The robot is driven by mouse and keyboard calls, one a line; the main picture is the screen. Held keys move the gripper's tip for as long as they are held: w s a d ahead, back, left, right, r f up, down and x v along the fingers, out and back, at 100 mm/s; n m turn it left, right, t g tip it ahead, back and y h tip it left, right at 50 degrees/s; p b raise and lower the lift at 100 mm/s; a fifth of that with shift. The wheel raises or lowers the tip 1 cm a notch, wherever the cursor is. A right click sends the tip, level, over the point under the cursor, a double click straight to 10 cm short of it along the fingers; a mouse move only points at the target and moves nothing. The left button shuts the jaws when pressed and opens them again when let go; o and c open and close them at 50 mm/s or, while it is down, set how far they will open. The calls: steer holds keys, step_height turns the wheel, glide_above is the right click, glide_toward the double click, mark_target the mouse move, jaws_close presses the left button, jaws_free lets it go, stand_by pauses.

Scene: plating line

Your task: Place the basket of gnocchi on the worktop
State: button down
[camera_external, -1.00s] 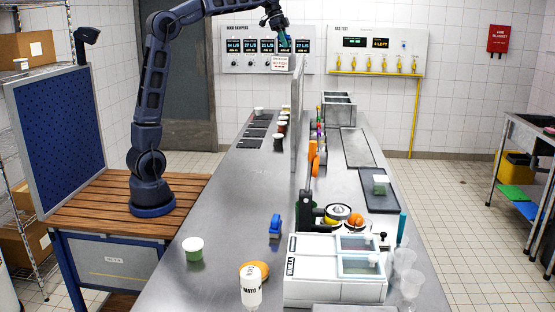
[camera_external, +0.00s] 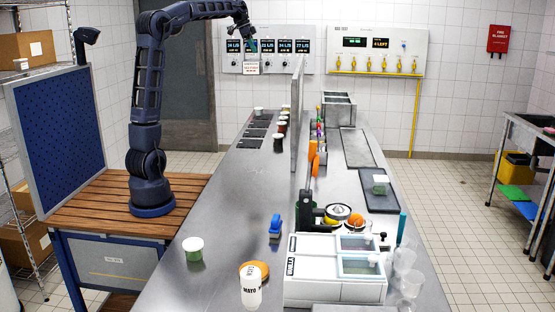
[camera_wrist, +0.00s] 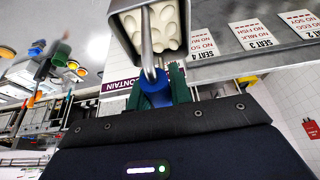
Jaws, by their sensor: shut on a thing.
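My gripper (camera_wrist: 155,84) has green fingers shut on the blue handle of the gnocchi basket (camera_wrist: 122,28) in the wrist view. The basket is a grey metal box holding several pale oval gnocchi (camera_wrist: 163,24); the frame cuts off its upper end. In the external view my gripper (camera_external: 253,46) is raised in front of the back wall, beyond the far end of the steel worktop (camera_external: 228,205). The basket is too small there to make out clearly.
A thin upright divider (camera_external: 296,115) runs along the worktop. Cups (camera_external: 280,137) and dark pads line its far left part. The near left middle is clear, with a green-white tub (camera_external: 193,250) and a bottle (camera_external: 250,286) in front.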

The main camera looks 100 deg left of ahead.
step_height(320, 180, down, 42)
steer(key=shift+r, duration=0.2)
stand_by(0.4)
steer(key=shift+f, duration=0.15)
steer(key=c, duration=1.3)
jaws_free()
steer(key=v, duration=1.2)
